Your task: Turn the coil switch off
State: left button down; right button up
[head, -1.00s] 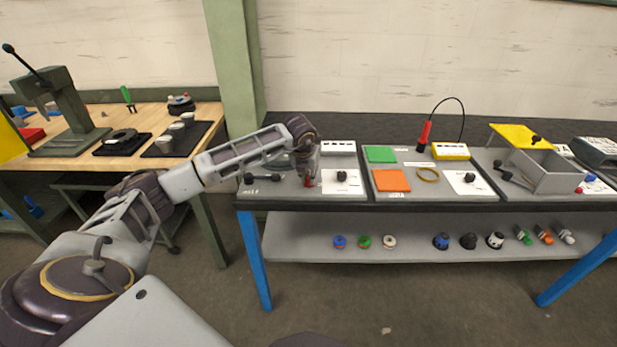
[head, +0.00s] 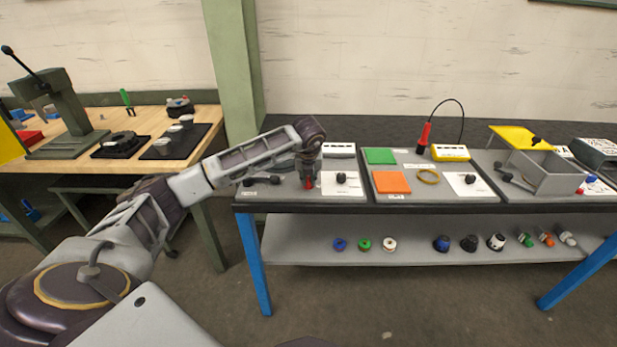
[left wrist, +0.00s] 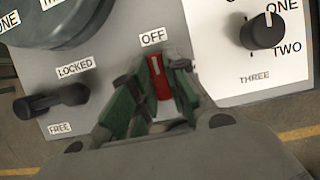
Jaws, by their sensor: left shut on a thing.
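The coil switch is a small red knob (left wrist: 160,82) with a white line on it, on a grey panel (left wrist: 120,55). The white line points up toward the label OFF (left wrist: 153,37). My left gripper (left wrist: 158,95) is shut on the red knob, with a green-padded finger on each side of it. In the head view my left gripper (head: 308,182) reaches down onto the left panel of the bench, and a bit of red shows under it. Part of the knob is hidden between the fingers. My right gripper is in neither view.
Beside the knob are a black lever (left wrist: 50,101) between LOCKED and FREE, and a black rotary knob (left wrist: 263,31) on a white card. A large dark round part (left wrist: 70,20) stands close behind. A white box (head: 339,150) sits behind the gripper.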

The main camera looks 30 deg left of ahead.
pick_arm(q)
jog(key=c, duration=1.4)
grip_release()
jog(key=shift+r, duration=0.15)
jog(key=shift+v, duration=5.9)
